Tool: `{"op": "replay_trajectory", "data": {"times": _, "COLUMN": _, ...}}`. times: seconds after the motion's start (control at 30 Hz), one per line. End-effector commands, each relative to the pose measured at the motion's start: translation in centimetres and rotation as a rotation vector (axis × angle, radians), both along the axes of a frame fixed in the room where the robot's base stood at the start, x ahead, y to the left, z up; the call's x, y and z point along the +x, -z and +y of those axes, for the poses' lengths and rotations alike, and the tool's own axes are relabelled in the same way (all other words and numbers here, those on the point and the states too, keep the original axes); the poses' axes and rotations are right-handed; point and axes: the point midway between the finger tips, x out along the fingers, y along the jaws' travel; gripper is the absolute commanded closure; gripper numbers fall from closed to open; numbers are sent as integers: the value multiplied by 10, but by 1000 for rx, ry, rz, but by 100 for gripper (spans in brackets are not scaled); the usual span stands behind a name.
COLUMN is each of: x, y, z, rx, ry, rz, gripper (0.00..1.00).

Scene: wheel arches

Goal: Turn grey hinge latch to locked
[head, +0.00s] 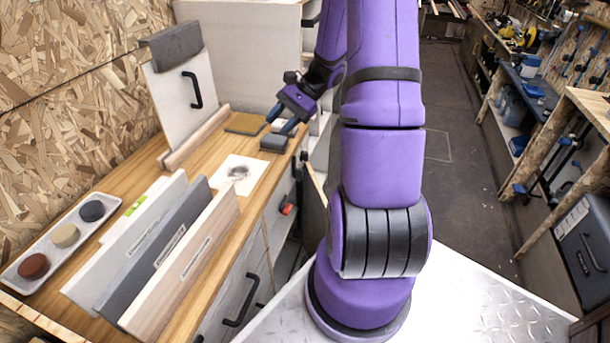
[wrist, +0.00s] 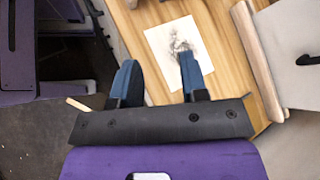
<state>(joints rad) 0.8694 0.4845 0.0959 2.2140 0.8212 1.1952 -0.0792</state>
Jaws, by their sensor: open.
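I cannot make out a grey hinge latch for certain. A pale board (head: 188,88) leans at the back of the bench, with a black handle and a dark grey piece (head: 176,45) along its top. In the wrist view my gripper (wrist: 158,65) points over the bench, and part of the pale board (wrist: 295,45) shows at right.
A white sheet with a dark smudge (head: 256,168) lies on the wooden bench. Upright panels (head: 180,265) stand at the front, beside a tray (head: 95,239) of three coloured round pieces. A wooden rail (head: 196,137) lies before the pale board.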

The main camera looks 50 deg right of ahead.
Motion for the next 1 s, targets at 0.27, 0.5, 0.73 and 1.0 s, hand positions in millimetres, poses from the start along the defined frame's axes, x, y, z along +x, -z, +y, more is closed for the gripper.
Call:
{"op": "replay_trajectory", "data": {"times": 0.27, "x": -8, "y": 75, "z": -60, "rx": 255, "ry": 290, "rz": 36, "gripper": 60}}
{"op": "replay_trajectory", "data": {"times": 0.5, "x": -27, "y": 142, "z": -105, "rx": 463, "ry": 549, "rz": 36, "gripper": 60}}
{"op": "replay_trajectory", "data": {"times": 0.73, "x": -55, "y": 210, "z": -138, "rx": 655, "ry": 804, "rz": 17, "gripper": 60}}
{"op": "replay_trajectory", "data": {"times": 1.0, "x": -80, "y": 262, "z": -156, "rx": 795, "ry": 1002, "rz": -13, "gripper": 60}}
